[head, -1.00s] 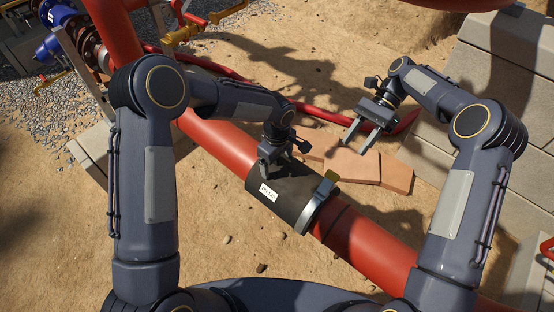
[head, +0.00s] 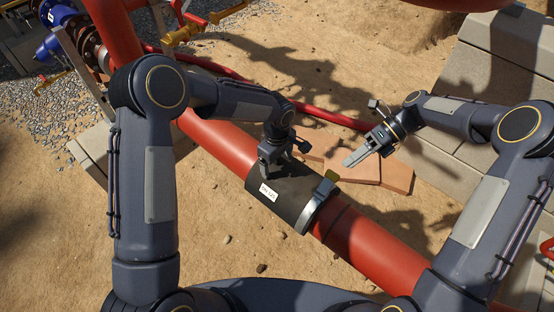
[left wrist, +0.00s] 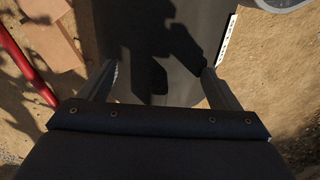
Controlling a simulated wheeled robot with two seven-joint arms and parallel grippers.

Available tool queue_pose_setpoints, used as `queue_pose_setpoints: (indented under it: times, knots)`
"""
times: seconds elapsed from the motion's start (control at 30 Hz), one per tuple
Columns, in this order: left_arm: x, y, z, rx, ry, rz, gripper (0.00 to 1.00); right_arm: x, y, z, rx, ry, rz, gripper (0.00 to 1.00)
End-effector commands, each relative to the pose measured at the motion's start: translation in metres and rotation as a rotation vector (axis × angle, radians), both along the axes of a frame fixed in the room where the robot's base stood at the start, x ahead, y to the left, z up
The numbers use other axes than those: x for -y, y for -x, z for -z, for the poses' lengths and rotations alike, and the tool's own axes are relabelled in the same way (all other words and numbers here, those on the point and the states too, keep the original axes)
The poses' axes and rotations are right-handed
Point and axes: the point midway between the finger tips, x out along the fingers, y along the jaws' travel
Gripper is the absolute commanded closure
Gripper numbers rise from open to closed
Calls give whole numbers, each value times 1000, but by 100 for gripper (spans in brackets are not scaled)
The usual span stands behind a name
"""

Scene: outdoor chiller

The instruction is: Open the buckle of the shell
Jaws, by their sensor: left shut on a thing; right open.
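The shell (head: 283,200) is a black sleeve around the red pipe, with a white label on its front side. The buckle is a grey metal band (head: 309,213) around the shell's right end, with a yellowish lever (head: 331,176) on top. My left gripper (head: 272,170) is shut on the shell's upper left part. In the left wrist view its two fingers straddle the dark shell (left wrist: 150,35). My right gripper (head: 354,158) is open and empty, above and to the right of the lever, apart from it. Its fingers point left and overlap in the picture.
The red pipe (head: 375,240) runs diagonally from upper left to lower right. Flat orange slabs (head: 395,177) lie on the sand behind the shell. A concrete block wall (head: 490,60) stands at the right. A thin red hose lies behind.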

Motion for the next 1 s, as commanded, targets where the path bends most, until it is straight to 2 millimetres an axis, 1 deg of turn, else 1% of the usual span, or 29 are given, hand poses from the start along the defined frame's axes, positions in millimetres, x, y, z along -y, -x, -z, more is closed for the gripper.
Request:
queue_pose_setpoints:
  times: [0.03,0.2,0.4,0.6,0.83,1.0]
  knots:
    - [-1,3,8,-10,-3,1,45,-6,4,6,-3,-1,-3,55]
    - [-1,3,8,-10,-3,0,45,-22,13,20,-2,0,-3,55]
    - [-1,3,8,-10,-3,0,45,-35,19,32,-1,0,-2,55]
    - [-1,3,8,-10,-3,0,45,-39,22,36,0,-1,-2,55]
    - [-1,3,8,-10,-3,0,45,-39,22,36,0,0,-1,55]
    - [-1,3,8,-10,-3,0,45,-39,22,36,0,0,-1,77]
